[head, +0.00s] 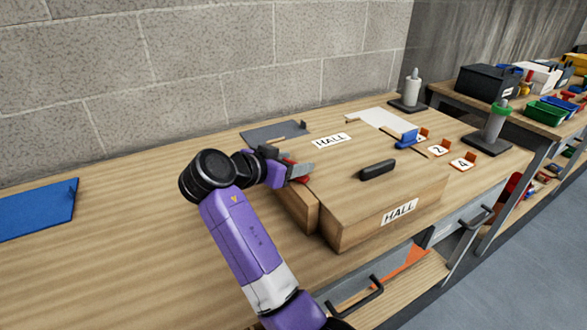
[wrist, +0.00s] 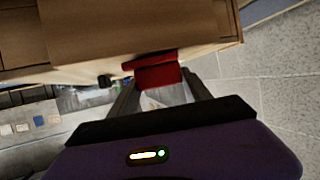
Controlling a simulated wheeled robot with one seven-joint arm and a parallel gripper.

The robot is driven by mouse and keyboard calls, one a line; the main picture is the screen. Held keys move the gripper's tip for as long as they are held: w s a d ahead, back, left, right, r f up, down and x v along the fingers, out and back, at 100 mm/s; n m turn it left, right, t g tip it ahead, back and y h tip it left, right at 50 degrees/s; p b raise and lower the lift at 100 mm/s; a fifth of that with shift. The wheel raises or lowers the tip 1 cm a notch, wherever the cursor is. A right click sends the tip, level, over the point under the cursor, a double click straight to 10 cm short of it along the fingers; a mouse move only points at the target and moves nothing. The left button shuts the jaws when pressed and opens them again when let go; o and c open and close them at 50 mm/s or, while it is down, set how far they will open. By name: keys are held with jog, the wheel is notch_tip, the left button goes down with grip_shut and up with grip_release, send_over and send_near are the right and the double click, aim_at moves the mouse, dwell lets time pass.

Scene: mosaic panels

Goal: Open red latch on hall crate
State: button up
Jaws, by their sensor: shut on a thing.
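The hall crate (head: 345,220) is a wooden box on the bench, with HALL labels on its top and front and a dark handle (head: 377,169) on its lid. The red latch (wrist: 152,72) is on the crate's side, seen in the wrist view between my fingers. In the head view only a bit of the latch (head: 299,178) shows beside my fingers. My gripper (wrist: 158,92) is shut on the red latch at the crate's left end. The crate (wrist: 120,35) fills the top of the wrist view. My fingers partly hide the latch in the head view.
A dark grey panel (head: 270,132) lies behind the crate, and a blue mat (head: 38,208) lies at far left. Numbered orange-backed cards (head: 462,163), a blue item (head: 406,139) and bottles on dark stands (head: 495,125) are to the right.

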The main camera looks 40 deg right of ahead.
jog(key=shift+m+g, duration=0.4)
jog(key=shift+g, duration=0.1)
jog(key=o, duration=1.4)
jog(key=shift+c, duration=0.2)
jog(key=b+v, duration=0.1)
jog(key=v, duration=0.7)
jog(key=shift+f, duration=0.1)
